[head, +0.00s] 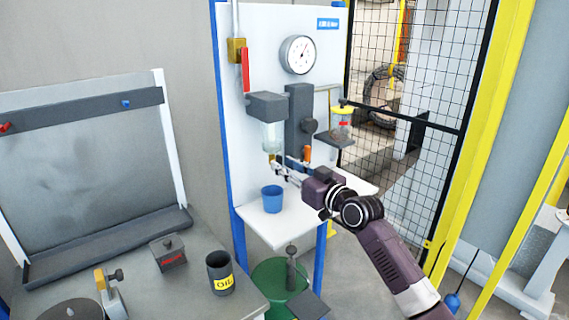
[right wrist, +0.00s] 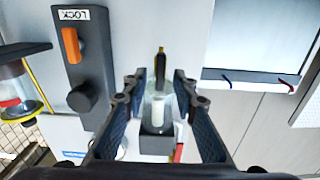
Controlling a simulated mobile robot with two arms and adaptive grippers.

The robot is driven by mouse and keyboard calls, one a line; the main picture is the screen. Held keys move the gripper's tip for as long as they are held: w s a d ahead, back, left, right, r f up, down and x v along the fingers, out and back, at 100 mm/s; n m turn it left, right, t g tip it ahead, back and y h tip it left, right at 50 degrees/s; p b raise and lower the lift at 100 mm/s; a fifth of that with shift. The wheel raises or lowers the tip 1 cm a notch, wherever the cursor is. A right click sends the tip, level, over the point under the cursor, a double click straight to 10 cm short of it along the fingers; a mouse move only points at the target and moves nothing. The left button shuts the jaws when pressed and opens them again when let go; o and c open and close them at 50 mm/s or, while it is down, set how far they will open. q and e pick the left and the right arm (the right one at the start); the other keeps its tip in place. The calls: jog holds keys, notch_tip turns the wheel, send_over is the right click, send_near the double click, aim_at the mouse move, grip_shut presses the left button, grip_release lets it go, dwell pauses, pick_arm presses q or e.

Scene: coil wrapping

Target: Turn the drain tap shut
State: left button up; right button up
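The filter's clear bowl (head: 271,136) hangs under a dark grey head on the white panel. The small brass drain tap (head: 273,159) is at its lower end. In the right wrist view the drain tap (right wrist: 160,62) shows as a narrow dark and yellowish piece at the end of the bowl (right wrist: 157,108). My right gripper (head: 282,166) is close to the tap. In the right wrist view the fingers of the right gripper (right wrist: 160,80) are apart, with the tap and bowl showing between them. I cannot tell whether they touch it. My left gripper is out of view.
A blue cup (head: 272,199) stands on the white shelf (head: 275,228) below the tap. A grey block with an orange lever (right wrist: 70,44) and a LOCK label (right wrist: 73,14) is beside the bowl. A lubricator (head: 342,121), gauge (head: 297,54) and red-handled valve (head: 245,70) are also on the panel.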

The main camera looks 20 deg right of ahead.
jog(key=shift+w+a, duration=0.1)
jog(key=shift+w, duration=0.2)
jog(key=shift+c, duration=0.3)
grip_shut()
jog(key=shift+m, duration=0.3)
jog(key=shift+d+f+m+p, duration=0.15)
jog(key=shift+m+p, duration=1.55)
jog(key=shift+m, duration=2.6)
jog(key=shift+d+f+m+p, duration=0.1)
jog(key=shift+m+p, duration=1.6)
jog(key=shift+m, duration=2.6)
